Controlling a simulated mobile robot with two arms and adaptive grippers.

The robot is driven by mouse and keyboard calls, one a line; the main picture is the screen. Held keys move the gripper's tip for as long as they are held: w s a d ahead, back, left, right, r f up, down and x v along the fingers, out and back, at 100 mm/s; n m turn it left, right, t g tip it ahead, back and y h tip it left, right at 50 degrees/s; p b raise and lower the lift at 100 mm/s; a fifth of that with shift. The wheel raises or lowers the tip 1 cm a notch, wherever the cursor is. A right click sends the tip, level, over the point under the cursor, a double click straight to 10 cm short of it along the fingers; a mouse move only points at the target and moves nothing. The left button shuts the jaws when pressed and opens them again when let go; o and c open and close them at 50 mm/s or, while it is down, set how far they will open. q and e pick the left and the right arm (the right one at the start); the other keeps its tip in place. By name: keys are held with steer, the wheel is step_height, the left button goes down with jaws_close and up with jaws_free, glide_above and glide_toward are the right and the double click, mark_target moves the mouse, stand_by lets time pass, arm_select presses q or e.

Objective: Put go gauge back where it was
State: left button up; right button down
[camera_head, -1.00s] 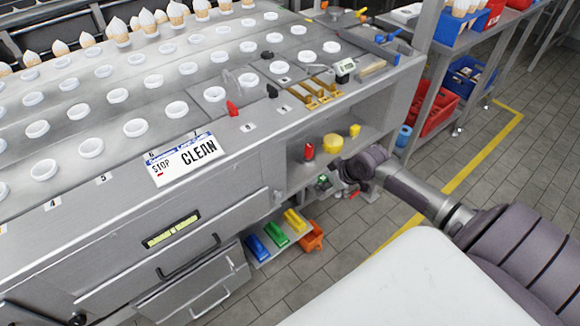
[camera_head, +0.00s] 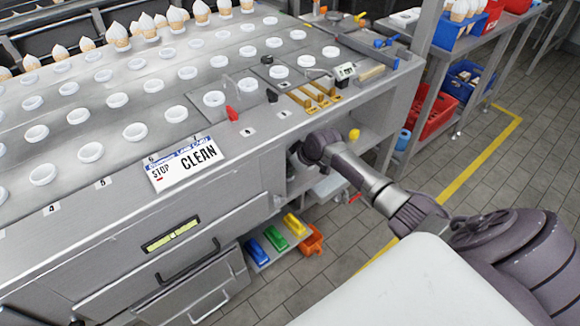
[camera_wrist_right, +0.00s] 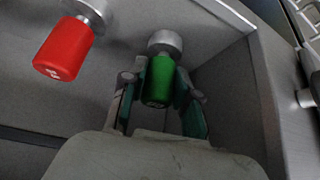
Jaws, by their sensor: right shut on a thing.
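The go gauge (camera_wrist_right: 158,82) has a green cylindrical handle and a silver metal head, in the right wrist view. My right gripper (camera_wrist_right: 161,92) is shut on the green handle, with a finger on each side. The head is against or very close to the grey wall of the compartment; I cannot tell if it touches. A similar red-handled gauge (camera_wrist_right: 64,52) is to its left. In the head view my right gripper reaches into the open shelf under the counter, and the wrist hides the gauges. My left gripper is not in view.
A yellow object (camera_head: 354,135) is on the shelf right of my arm. Brass bars (camera_head: 315,98) and a CLEAN sign (camera_head: 186,164) are on the counter (camera_head: 90,222). The shelf's side wall (camera_wrist_right: 240,100) is close to the right of my gripper.

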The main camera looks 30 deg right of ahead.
steer(key=c, duration=0.9)
jaws_free()
steer(key=shift+f, duration=0.1)
steer(key=shift+o, duration=0.2)
steer(key=s+d+r, duration=0.2)
steer(key=s, duration=0.5)
steer(key=s+d+r, duration=0.2)
steer(key=s, duration=0.5)
steer(key=shift+r+p, duration=0.25)
steer(key=shift+p, duration=0.15)
